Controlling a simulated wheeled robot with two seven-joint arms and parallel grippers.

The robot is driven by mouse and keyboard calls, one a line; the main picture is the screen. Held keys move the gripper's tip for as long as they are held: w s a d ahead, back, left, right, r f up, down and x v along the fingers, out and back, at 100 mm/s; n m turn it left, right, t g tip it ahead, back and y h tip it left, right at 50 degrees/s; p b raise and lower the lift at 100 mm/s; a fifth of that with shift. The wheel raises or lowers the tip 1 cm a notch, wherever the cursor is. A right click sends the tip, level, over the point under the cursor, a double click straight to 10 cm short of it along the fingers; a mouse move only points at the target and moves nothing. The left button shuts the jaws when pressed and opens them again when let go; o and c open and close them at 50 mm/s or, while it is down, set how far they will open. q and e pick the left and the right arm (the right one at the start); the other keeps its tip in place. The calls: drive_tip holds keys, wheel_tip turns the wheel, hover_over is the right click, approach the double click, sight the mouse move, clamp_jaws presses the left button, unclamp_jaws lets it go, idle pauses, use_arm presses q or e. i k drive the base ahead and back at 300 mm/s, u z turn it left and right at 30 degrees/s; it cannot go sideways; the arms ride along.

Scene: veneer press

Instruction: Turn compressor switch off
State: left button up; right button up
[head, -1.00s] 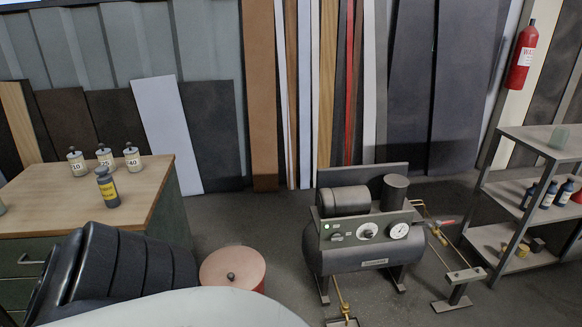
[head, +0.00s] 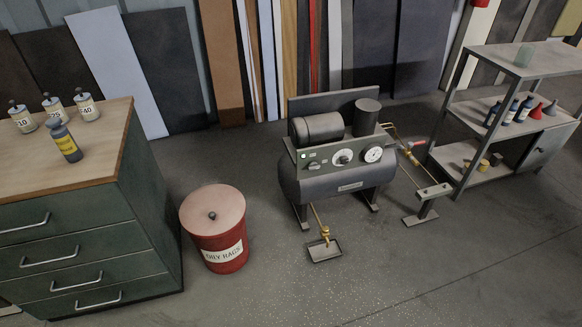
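The compressor (head: 338,182) stands on the floor right of centre, a dark tank with a motor and a cylinder on top. Its grey front panel (head: 340,159) carries a small lit indicator at the upper left, small switches below and beside it, a round white dial and a pressure gauge (head: 373,154). The compressor switch (head: 317,164) appears to be one of the small controls at the panel's left; its position is too small to tell. Neither of my grippers is in view.
A red oily rags bin (head: 222,250) stands left of the compressor, beside a green drawer cabinet (head: 75,240). A drain pipe ends over a small tray (head: 325,251) in front. A pipe stand (head: 427,194) and metal shelf (head: 470,135) are at right. The front floor is clear.

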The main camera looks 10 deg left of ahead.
sight(313, 166)
drive_tip(key=u, duration=0.85)
drive_tip(key=i, duration=1.2)
drive_tip(key=z, duration=0.25)
